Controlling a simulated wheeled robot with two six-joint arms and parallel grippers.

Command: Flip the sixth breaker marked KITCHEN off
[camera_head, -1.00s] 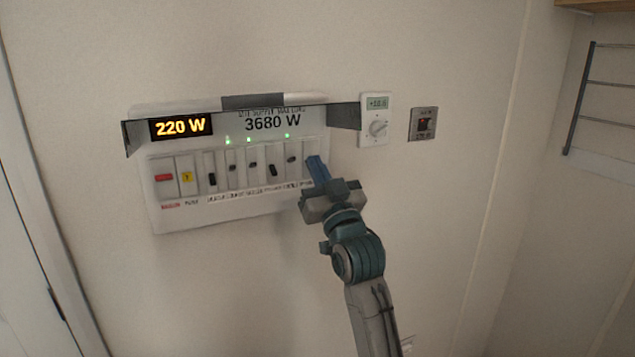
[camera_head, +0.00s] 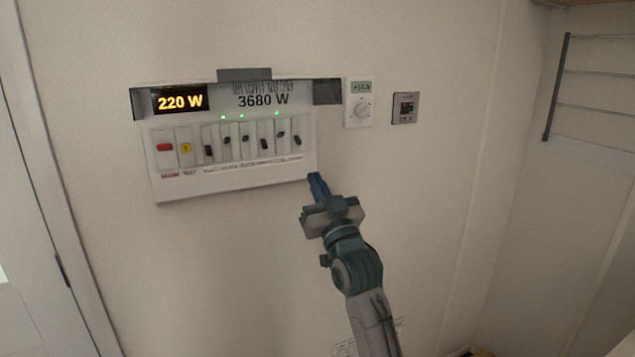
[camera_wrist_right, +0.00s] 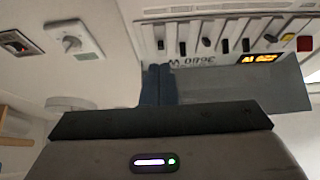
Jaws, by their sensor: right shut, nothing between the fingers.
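The white breaker panel (camera_head: 230,182) is on the wall in the head view, with a red switch and a yellow button at its left. The sixth breaker (camera_head: 297,139) is the rightmost dark lever; its lever sits low and no green light shows above it. It also shows at the left of the upside-down row in the right wrist view (camera_wrist_right: 160,45). Labels are too small to read. My right gripper (camera_head: 317,183) is shut and empty, just below the panel's lower right corner, apart from the levers. Its blue fingers show in the wrist view (camera_wrist_right: 158,85). My left gripper is out of view.
Green lights show above the second, third and fifth breakers. The display (camera_head: 181,100) reads 220 W. A dial thermostat (camera_head: 360,104) and a small square control (camera_head: 405,108) are right of the panel. A wire rack (camera_head: 556,85) is at far right.

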